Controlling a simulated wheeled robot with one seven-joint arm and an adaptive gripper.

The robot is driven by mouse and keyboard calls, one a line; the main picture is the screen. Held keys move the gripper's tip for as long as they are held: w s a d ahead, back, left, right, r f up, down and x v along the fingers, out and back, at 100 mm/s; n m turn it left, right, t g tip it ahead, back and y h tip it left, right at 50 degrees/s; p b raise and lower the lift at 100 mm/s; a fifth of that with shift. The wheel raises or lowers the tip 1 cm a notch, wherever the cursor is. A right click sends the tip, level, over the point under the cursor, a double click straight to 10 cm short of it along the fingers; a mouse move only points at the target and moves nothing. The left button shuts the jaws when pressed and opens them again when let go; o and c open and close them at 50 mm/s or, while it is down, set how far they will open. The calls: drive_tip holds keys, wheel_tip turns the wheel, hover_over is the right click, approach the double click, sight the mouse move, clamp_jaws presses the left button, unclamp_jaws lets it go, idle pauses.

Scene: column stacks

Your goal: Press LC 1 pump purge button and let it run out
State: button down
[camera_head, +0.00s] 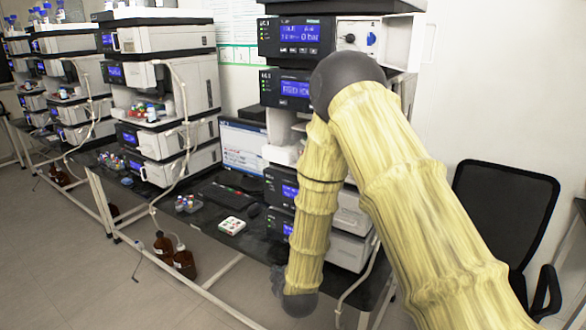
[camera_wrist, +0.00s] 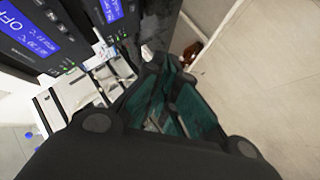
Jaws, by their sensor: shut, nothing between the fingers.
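The nearest instrument stack stands right of centre in the head view. Its top module, the pump (camera_head: 297,38), has a lit blue display reading 0 bar and a white panel with a blue knob (camera_head: 371,39). Its label is too small to read surely, and I cannot make out the purge button. A second module with a blue display (camera_head: 295,88) sits below, partly behind my arm. In the wrist view, my gripper (camera_wrist: 165,75) is shut and empty, pointing past dark modules with blue displays (camera_wrist: 30,35).
An open white door (camera_head: 408,42) sticks out right of the pump. More stacks (camera_head: 160,90) line the bench to the left. A black chair (camera_head: 505,210) stands at right.

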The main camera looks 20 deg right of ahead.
sight(294, 50)
drive_tip(key=w+r+n+t+h+p, duration=0.15)
drive_tip(key=w+r, duration=0.35)
drive_tip(key=r, duration=0.5)
drive_tip(key=w+r+n+t, duration=0.1)
drive_tip(key=w+r+t, duration=0.25)
drive_tip(key=r, duration=0.55)
drive_tip(key=w+r+n+t+h+p, duration=0.15)
drive_tip(key=w+r, duration=0.35)
drive_tip(key=r, duration=0.5)
wheel_tip(294, 50, up, 32)
drive_tip(key=w+d+n+t+h, duration=0.1)
drive_tip(key=n+t+h, duration=0.1)
drive_tip(key=t+h, duration=0.2)
drive_tip(key=shift+w+t+p, duration=0.4)
drive_tip(key=shift+t+p, duration=0.05)
drive_tip(key=shift+d, duration=0.15)
drive_tip(key=shift+w+d+p, duration=0.2)
drive_tip(key=shift+w+d, duration=0.7)
drive_tip(key=shift+d, duration=0.25)
drive_tip(key=shift+w+d+p, duration=0.2)
drive_tip(key=shift+w+d, duration=0.7)
drive_tip(key=shift+d, duration=0.2)
drive_tip(key=shift+w+d+p, duration=0.2)
drive_tip(key=shift+w+d, duration=0.7)
drive_tip(key=shift+d, duration=0.25)
drive_tip(key=shift+w+d+f, duration=0.1)
